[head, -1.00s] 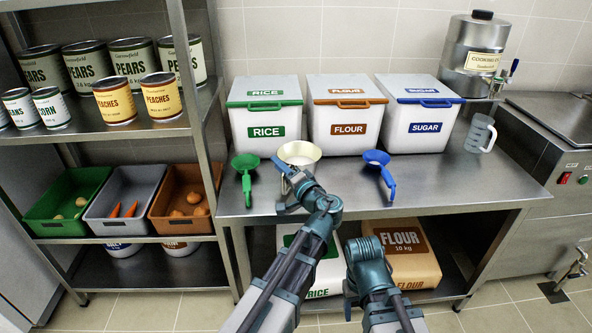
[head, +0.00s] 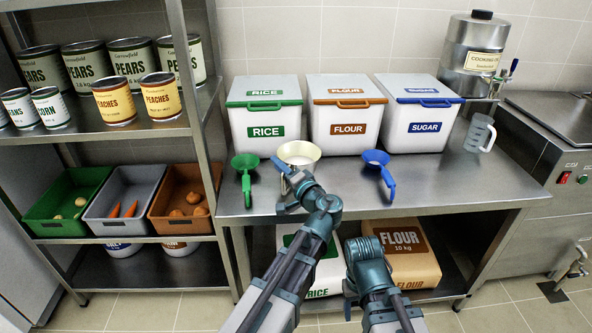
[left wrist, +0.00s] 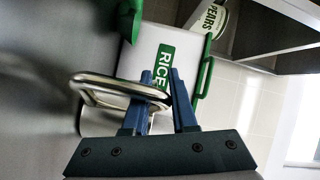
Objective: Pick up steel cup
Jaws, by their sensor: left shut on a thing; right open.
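The steel cup (head: 299,152) is a round, wide-rimmed cup, pale inside, near the front of the steel counter in the head view. It stands between a green scoop (head: 245,168) and a blue scoop (head: 379,169). My left gripper (head: 286,190) is at its near side, and the wrist hides part of it. In the left wrist view a bent steel loop, seemingly the cup's handle (left wrist: 105,82), runs to the blue fingers of my left gripper (left wrist: 166,100), which are shut on it. I cannot tell whether the cup is clear of the counter. My right gripper is not visible; only its arm shows.
Rice (head: 265,125), flour (head: 346,125) and sugar (head: 424,125) bins stand behind the cup. A clear jug (head: 480,134) and a steel cooking oil urn (head: 475,60) are at the right. A shelf post (head: 190,90) rises at the left. The counter's right front is clear.

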